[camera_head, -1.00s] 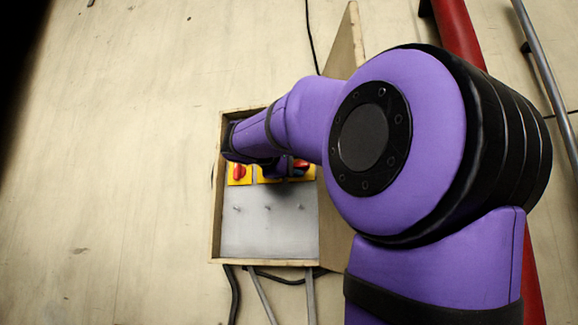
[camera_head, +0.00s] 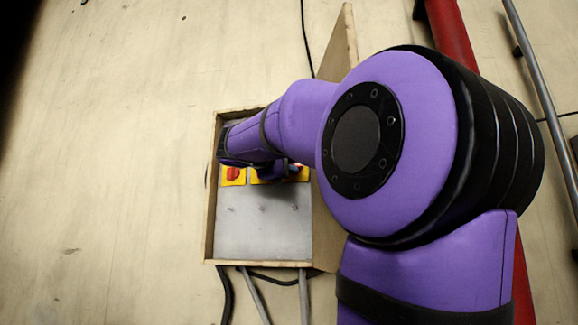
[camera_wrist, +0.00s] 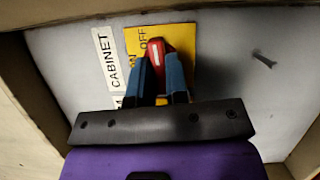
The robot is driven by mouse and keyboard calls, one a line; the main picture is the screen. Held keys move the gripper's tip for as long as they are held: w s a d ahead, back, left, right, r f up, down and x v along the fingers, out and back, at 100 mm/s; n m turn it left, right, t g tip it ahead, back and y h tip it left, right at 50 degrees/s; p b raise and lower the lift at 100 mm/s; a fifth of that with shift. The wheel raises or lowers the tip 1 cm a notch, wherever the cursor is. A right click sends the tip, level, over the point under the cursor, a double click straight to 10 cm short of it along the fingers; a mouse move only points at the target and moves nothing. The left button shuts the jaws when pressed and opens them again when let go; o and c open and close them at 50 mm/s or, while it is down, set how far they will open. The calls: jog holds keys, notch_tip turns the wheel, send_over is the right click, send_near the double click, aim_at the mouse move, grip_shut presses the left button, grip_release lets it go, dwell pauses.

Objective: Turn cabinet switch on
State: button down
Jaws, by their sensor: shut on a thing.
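The cabinet switch is a red knob (camera_wrist: 157,52) on a yellow plate (camera_wrist: 187,50) marked ON and OFF, beside a white label (camera_wrist: 107,58) reading CABINET in the wrist view. My gripper (camera_wrist: 158,72) has its two blue fingers on either side of this knob and is shut on it. The knob looks slanted in the wrist view; its exact setting is hard to tell. In the head view my arm covers most of the gripper and the gripped knob. The open cabinet box (camera_head: 208,225) on the wall holds the row of yellow switch plates.
Another red switch (camera_head: 233,174) sits at the left of the row. The wooden door (camera_head: 333,225) stands open at the right, close to my arm. A bare grey panel (camera_head: 262,235) lies below the switches. A red pipe (camera_head: 455,35) runs on the right.

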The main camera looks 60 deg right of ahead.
jog(key=shift+s+d+f+n+t+h, duration=0.1)
jog(key=shift+n+t+h, duration=0.85)
jog(key=shift+n, duration=2.6)
jog(key=shift+s+a+f+n+t+h, duration=0.15)
jog(key=shift+n+t, duration=1.65)
jog(key=shift+n, duration=1.8)
jog(key=shift+s+d+f+n+t+h, duration=0.15)
jog(key=shift+n+t+h, duration=0.85)
jog(key=shift+n, duration=2.55)
jog(key=shift+w+n+t+y, duration=0.1)
jog(key=shift+n+t+y, duration=0.2)
jog(key=shift+t+y, duration=0.25)
jog(key=c, duration=1.1)
grip_release()
jog(key=shift+r, duration=0.1)
